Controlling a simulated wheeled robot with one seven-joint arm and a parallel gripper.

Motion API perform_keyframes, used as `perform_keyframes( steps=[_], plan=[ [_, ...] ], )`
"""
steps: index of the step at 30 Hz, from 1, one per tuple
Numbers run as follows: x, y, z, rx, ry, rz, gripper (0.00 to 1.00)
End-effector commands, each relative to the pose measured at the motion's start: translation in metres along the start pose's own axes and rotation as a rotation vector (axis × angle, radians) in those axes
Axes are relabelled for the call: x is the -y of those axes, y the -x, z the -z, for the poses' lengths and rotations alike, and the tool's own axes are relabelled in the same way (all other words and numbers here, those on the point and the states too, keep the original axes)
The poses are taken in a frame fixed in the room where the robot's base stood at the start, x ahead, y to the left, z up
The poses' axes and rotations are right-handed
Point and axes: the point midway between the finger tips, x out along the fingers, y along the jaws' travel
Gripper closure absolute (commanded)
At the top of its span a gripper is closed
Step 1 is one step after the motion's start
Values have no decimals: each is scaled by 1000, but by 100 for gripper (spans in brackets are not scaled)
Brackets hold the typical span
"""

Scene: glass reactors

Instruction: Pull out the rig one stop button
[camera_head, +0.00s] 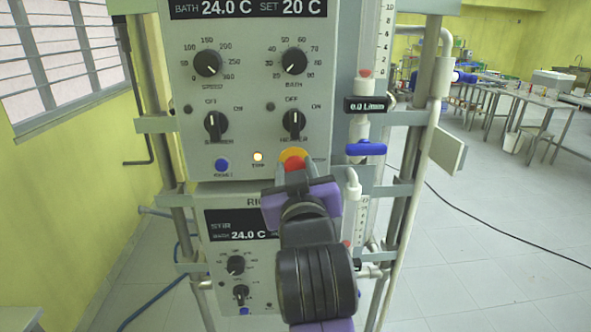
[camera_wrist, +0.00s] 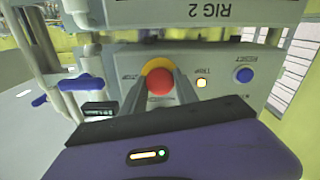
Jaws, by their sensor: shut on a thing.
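The red stop button (camera_head: 292,165) sits on a yellow collar at the lower right of the upper control panel (camera_head: 245,105). In the wrist view, which is upside down, the red button (camera_wrist: 159,82) shows with the yellow collar (camera_wrist: 155,65) partly around it. My gripper (camera_head: 293,168) reaches up to the panel from below, and its fingers (camera_wrist: 160,90) stand on either side of the button, shut on it. The fingers and purple gripper body hide part of the button and panel in the head view.
An amber TRIP lamp (camera_head: 258,156) is lit left of the button, with a blue reset button (camera_head: 222,165) beyond. The RIG 2 panel (camera_wrist: 190,12) is below. A blue-handled valve (camera_head: 366,149) and glass tubing stand close to the right.

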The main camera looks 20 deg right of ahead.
Motion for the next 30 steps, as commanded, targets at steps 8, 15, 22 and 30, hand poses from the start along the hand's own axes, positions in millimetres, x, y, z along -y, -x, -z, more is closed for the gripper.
perform_keyframes(
  steps=[8, 15, 22, 30],
  plan=[
    [0, 6, -1, 0, 2, 0, 100],
    [0, 12, 0, 0, 0, 1, 100],
    [0, 12, 0, 0, 0, 1, 42],
    [0, 12, 0, 0, 0, 0, 42]
  ],
)
